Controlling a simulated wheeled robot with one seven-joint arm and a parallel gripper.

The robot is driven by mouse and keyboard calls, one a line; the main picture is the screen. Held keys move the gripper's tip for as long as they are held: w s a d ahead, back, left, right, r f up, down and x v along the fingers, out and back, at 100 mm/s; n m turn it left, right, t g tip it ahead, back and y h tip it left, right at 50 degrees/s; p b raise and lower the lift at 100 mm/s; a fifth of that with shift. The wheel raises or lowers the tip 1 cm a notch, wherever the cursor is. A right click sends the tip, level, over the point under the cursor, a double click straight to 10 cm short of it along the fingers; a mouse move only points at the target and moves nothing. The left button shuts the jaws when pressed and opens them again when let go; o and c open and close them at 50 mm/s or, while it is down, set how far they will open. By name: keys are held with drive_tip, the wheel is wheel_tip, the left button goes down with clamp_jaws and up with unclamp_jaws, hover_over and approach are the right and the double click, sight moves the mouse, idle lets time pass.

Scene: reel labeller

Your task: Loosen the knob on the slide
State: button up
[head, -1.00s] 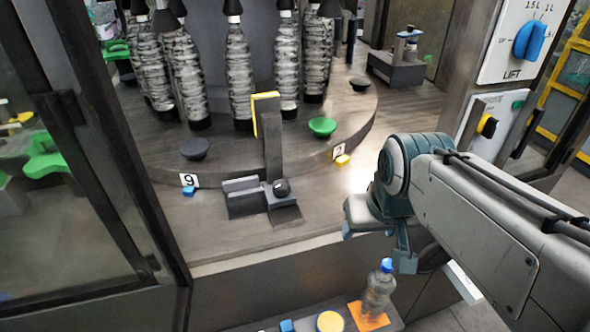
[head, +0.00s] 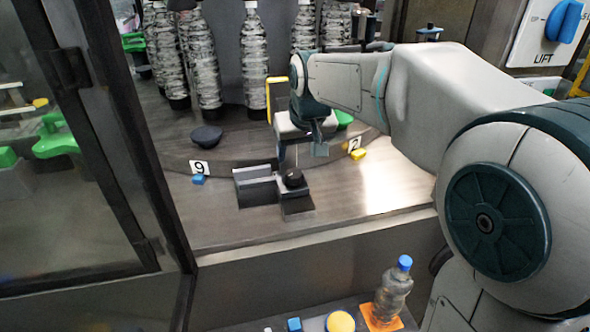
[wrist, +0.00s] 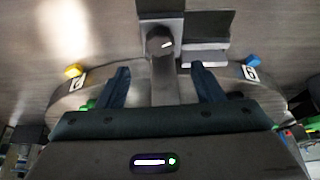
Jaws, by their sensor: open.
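The black round knob (head: 292,178) sits on the right part of the grey slide (head: 257,190) on the machine table. In the wrist view the knob (wrist: 160,41) shows a small white mark on its top. My gripper (head: 300,155) hangs just above and behind the knob, pointing down. In the wrist view my gripper (wrist: 163,85) has its two dark fingers spread apart with nothing held. The knob lies beyond the fingertips, roughly centred between them. The slide's upright post with a yellow edge (head: 270,90) is partly hidden by my gripper.
A dark dish (head: 206,137) and tag 9 (head: 199,168) are left of the slide; a yellow block (head: 358,154) is right. A blue-capped bottle (head: 393,290) stands in front, below. The table's front strip is clear.

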sight(295, 173)
drive_tip(key=x, duration=0.9)
drive_tip(key=shift+p, duration=0.35)
drive_tip(key=c, duration=1)
